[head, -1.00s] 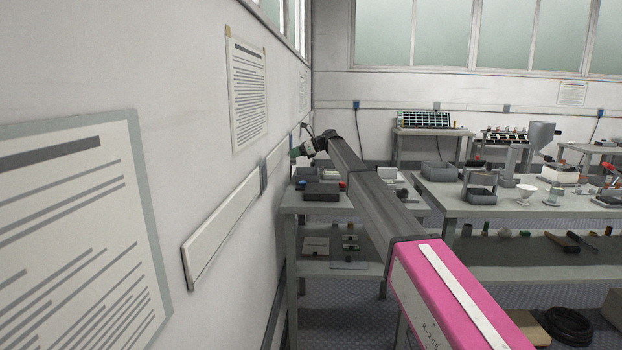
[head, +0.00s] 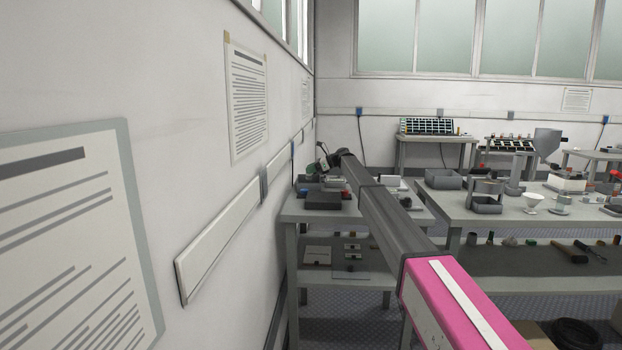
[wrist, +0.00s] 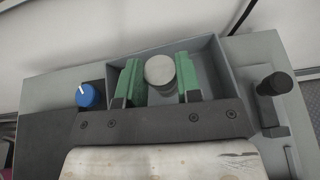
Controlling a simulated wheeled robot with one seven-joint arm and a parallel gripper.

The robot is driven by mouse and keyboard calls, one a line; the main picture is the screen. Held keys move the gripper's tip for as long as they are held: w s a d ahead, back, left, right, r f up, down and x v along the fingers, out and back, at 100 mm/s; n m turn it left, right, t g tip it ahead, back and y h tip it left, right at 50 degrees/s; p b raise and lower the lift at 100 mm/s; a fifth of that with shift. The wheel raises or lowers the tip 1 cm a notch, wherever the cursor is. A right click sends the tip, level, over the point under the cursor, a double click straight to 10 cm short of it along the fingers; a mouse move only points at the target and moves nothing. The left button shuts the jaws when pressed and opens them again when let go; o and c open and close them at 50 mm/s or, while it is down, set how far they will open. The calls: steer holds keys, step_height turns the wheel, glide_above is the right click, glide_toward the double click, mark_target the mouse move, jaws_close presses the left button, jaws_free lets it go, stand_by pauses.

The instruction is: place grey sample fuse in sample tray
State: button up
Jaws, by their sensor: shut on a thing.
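The grey sample fuse (wrist: 159,68) is a short, pale grey cylinder, seen from above in the wrist view. My gripper (wrist: 157,76) has two green fingers, one on each side of the fuse, and is shut on it. A grey, open, walled tray (wrist: 213,55) lies below and around the fingers and the fuse. I cannot tell whether the fuse touches the tray floor. In the head view my gripper (head: 312,169) is small and far off, low over the table by the left wall, and the fuse cannot be made out there.
A blue knob-like piece (wrist: 87,95) is left of the tray, and a dark upright cylinder (wrist: 273,84) on a base is to its right. The left wall (head: 185,120) is close to my arm. A larger bench (head: 475,212) with equipment stands to the right.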

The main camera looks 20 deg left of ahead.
mark_target(311, 176)
steer(key=shift+f, duration=1.95)
steer(key=shift+f, duration=0.1)
steer(key=o, duration=1)
steer(key=shift+o, duration=0.2)
steer(key=v, duration=1.2)
steer(key=shift+s, duration=0.15)
